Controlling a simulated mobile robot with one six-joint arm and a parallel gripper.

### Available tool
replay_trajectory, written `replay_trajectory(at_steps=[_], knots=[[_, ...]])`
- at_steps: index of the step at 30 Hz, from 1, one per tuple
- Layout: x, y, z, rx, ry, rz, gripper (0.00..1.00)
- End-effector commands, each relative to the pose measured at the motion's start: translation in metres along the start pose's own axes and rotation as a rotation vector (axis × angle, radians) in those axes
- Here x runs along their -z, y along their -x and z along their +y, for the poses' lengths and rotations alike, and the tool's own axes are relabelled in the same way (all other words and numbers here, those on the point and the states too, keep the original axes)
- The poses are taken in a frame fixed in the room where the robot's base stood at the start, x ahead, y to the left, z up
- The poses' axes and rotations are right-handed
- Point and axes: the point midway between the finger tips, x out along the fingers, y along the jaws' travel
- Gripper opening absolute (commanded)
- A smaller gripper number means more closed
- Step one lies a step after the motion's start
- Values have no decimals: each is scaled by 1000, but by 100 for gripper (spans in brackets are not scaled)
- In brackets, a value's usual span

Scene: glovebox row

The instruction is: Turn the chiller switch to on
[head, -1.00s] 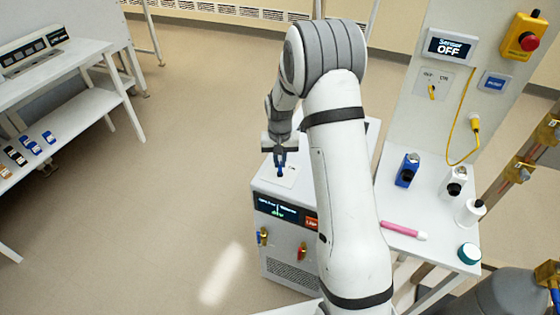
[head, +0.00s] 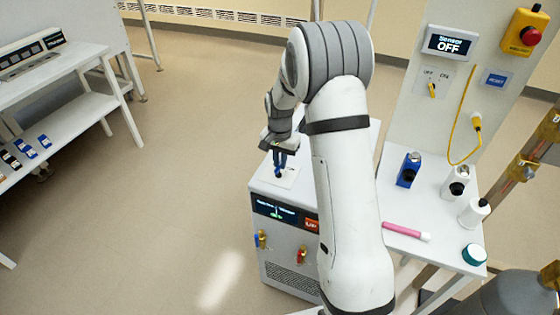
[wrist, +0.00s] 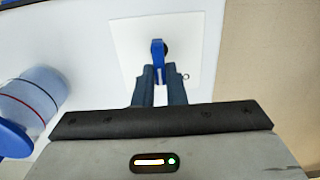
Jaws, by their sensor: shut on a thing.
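In the wrist view the blue switch lever (wrist: 157,48) stands on the white plate (wrist: 185,30) over a dark round base. My gripper (head: 280,163) points down over the plate, its fingertips (wrist: 158,72) closed around the lever's near end. Any marks on the plate are too small or hidden to read.
A clear container with a blue cap (wrist: 30,95) shows left in the wrist view. The side bench (head: 440,245) holds a pink marker (head: 405,231), a blue device (head: 408,170) and a white bottle (head: 473,211).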

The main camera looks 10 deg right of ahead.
Motion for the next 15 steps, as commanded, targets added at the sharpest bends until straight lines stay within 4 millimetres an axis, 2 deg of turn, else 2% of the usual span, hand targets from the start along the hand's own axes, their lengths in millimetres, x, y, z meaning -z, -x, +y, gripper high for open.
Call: replay_trajectory(at_steps=[8, 9, 15], knots=[[0, 1, 0, 1, 0, 1, 0], [0, 1, 0, 1, 0, 1, 14], [0, 0, 0, 1, 0, 0, 30]])
